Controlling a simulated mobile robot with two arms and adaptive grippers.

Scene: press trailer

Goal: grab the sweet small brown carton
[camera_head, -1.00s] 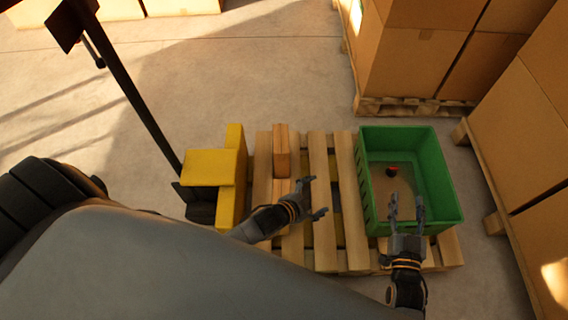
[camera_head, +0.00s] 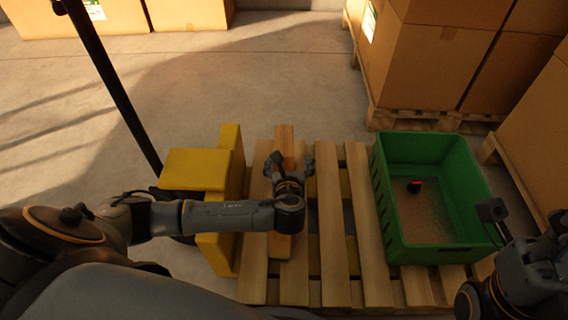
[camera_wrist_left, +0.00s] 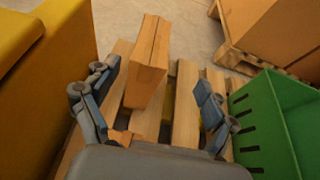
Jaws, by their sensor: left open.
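The small brown carton (camera_wrist_left: 146,78) stands on the wooden pallet, a narrow upright box with a seam along its top. In the head view the carton (camera_head: 285,133) is partly hidden behind my left gripper (camera_head: 289,163). My left gripper also shows in the left wrist view (camera_wrist_left: 156,80), with its fingers apart, the carton in view between and beyond them. I cannot tell whether either finger touches it. A second brown patch (camera_wrist_left: 119,137) shows low by the left finger. My right arm is at the lower right of the head view; its fingers are not clear.
A green crate (camera_head: 440,255) with a small red and black item (camera_head: 414,186) stands on the pallet (camera_head: 328,215), right of the carton. A yellow block (camera_head: 229,190) stands close on the left. Large boxes (camera_head: 435,65) are stacked behind at the right.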

